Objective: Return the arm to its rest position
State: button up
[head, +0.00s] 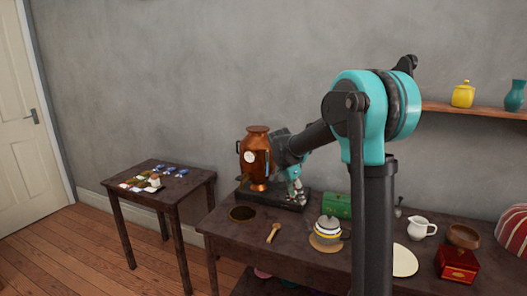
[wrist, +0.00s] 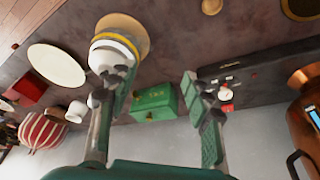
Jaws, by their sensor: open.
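My arm (head: 318,138) reaches from its teal elbow down to the left over the larger table. The green box (wrist: 153,101) shows beyond the gap, and the lidded striped pot (wrist: 104,52) lies partly behind the left finger. The urn also shows at the right edge of the wrist view (wrist: 302,120).
A side table (head: 190,186) holds small items. A shelf (head: 450,108) is on the wall.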

jog(key=s+d+f+n+t+y, duration=0.1)
jog(key=s+d+f+n, duration=0.1)
jog(key=s, duration=0.8)
jog(key=s+d+f+n+y, duration=0.1)
jog(key=s+f+n, duration=0.4)
jog(key=s, duration=0.5)
jog(key=s+d+f+n+t+y, duration=0.1)
jog(key=s+d+f+n, duration=0.2)
jog(key=s, duration=0.7)
jog(key=shift+s+f+n+t, duration=0.15)
jog(key=shift+f+n+t, duration=0.15)
jog(key=shift+f+n, duration=0.6)
jog(key=shift+r, duration=0.3)
jog(key=shift+c, duration=0.6)
